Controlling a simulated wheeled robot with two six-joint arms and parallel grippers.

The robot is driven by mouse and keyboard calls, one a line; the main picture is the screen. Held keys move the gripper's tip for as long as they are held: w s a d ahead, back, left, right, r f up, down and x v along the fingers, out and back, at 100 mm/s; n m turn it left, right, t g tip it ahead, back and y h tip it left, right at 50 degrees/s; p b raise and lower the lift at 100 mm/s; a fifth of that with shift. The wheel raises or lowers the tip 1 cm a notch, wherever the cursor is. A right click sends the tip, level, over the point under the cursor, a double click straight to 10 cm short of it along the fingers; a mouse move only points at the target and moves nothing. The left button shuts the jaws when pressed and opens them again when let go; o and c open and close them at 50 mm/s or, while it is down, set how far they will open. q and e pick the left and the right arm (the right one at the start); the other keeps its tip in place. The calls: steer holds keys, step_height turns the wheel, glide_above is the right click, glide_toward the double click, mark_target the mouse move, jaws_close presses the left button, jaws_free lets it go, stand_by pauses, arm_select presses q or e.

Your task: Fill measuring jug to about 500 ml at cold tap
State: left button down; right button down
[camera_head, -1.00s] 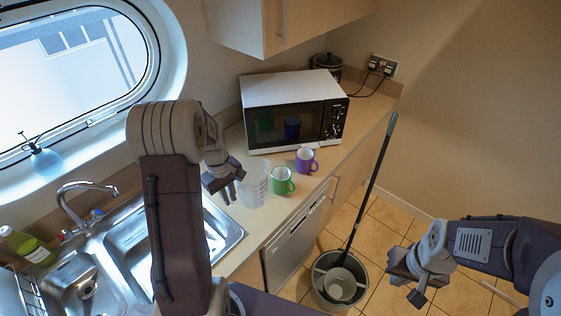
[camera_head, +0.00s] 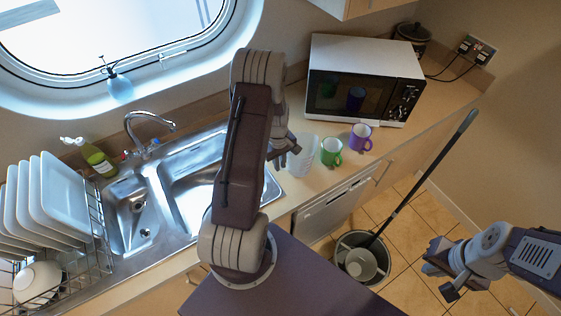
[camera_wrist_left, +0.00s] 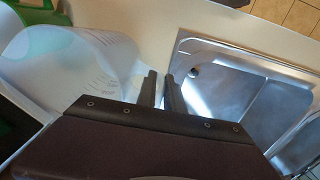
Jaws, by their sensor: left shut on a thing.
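The translucent white measuring jug (camera_head: 304,152) stands upright on the counter right of the sink, beside a green mug. In the left wrist view the jug (camera_wrist_left: 75,72) lies left of the fingers, with faint scale marks on its wall. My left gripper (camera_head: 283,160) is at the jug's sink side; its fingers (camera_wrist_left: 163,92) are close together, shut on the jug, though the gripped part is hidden. The chrome tap (camera_head: 150,122) rises behind the sink, with small red and blue marks at its base. No water stream shows. My right gripper (camera_head: 441,282) is open and empty over the floor.
The sink (camera_head: 195,185) lies left of the jug. A green mug (camera_head: 331,152) and purple mug (camera_head: 361,138) stand right of it, before the microwave (camera_head: 364,80). A plate rack (camera_head: 95,215) is far left. A mop bucket (camera_head: 362,258) stands on the floor.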

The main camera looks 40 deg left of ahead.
arm_select(q)
steer(key=shift+s+a, duration=0.1)
steer(key=shift+s, duration=0.15)
steer(key=shift+w+f, duration=0.2)
steer(key=shift+f, duration=0.1)
steer(key=c, duration=1.5)
jaws_free()
steer(key=shift+w, duration=0.1)
steer(key=shift+o, duration=0.2)
steer(key=shift+r, duration=0.1)
